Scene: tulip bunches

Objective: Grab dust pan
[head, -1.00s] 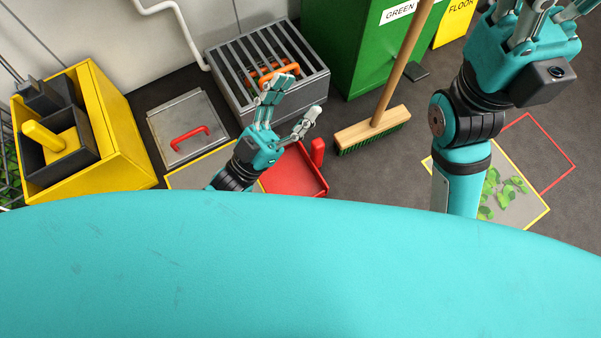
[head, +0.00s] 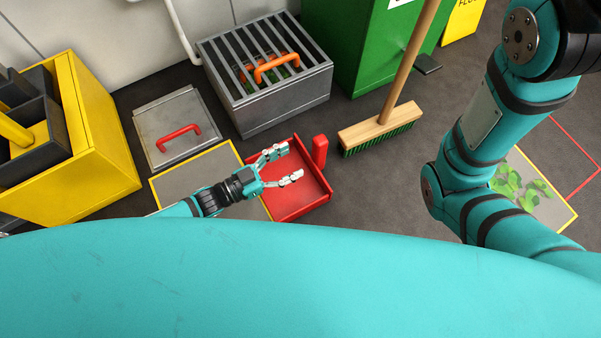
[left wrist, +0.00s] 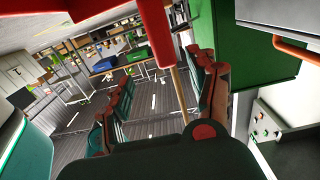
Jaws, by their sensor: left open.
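The red dust pan (head: 312,202) lies on the dark floor, with its stubby red handle (head: 319,151) standing up at its far right side. My left gripper (head: 287,163) is open and empty above the pan, its fingers spread and pointing right toward the handle, with a gap left between them. In the left wrist view a red upright piece (left wrist: 155,32), apparently the handle, shows at the top, ahead of the open left fingers (left wrist: 160,78). The wrist and fingers hide the pan's left part. My right arm rises out of the picture; its gripper is not seen.
A broom (head: 380,130) stands right of the pan. A grated metal box (head: 285,108) is behind it. A grey lid with a red handle (head: 180,132) and a yellow bin (head: 95,150) are left. Green leaves (head: 520,186) lie in a yellow-edged square at right.

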